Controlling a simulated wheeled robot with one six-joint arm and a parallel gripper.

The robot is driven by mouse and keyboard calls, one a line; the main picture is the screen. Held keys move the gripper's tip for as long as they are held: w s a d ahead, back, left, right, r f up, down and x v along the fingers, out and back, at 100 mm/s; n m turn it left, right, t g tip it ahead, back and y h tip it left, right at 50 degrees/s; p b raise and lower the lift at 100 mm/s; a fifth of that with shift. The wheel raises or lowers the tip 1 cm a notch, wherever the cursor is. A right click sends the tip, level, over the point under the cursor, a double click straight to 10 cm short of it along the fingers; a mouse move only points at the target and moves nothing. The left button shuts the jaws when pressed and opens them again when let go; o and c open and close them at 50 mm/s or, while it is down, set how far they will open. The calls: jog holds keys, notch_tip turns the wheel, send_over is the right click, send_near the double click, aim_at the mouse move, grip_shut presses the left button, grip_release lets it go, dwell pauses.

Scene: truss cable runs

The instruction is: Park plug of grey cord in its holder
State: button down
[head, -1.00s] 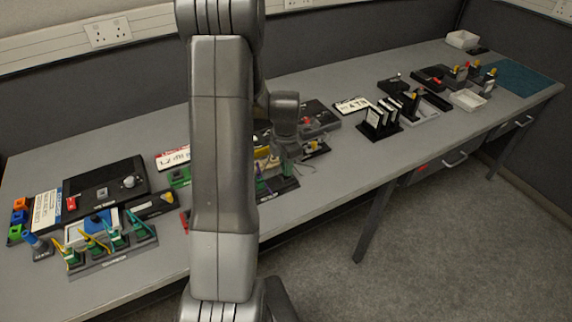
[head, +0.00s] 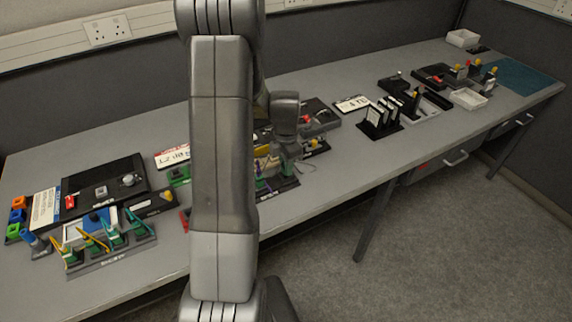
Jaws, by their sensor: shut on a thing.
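My gripper (head: 288,154) is low over the middle of the bench, beside a dark rack (head: 281,187) with several coloured cords. My arm covers much of it, and its fingertips are too small to make out. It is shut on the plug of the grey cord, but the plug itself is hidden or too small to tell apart. A thin pale cord (head: 309,164) seems to trail on the bench just right of the gripper. I cannot tell which holder belongs to the grey cord.
At left stand a black panel (head: 128,174), a rack with green and yellow cords (head: 112,257) and coloured blocks (head: 17,215). Right of the gripper are a black slotted rack (head: 382,127) and white trays (head: 468,98). The front middle of the bench is clear.

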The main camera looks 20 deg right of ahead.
jog(key=shift+f+b, duration=0.4)
dwell(0.8)
jog(key=c, duration=1.2)
grip_release()
jog(key=shift+r, duration=0.15)
jog(key=shift+r+p, duration=1.65)
jog(key=shift+r, duration=0.7)
jog(key=shift+r+p, duration=1.3)
jog(key=shift+r, duration=0.75)
jog(key=shift+f, duration=0.2)
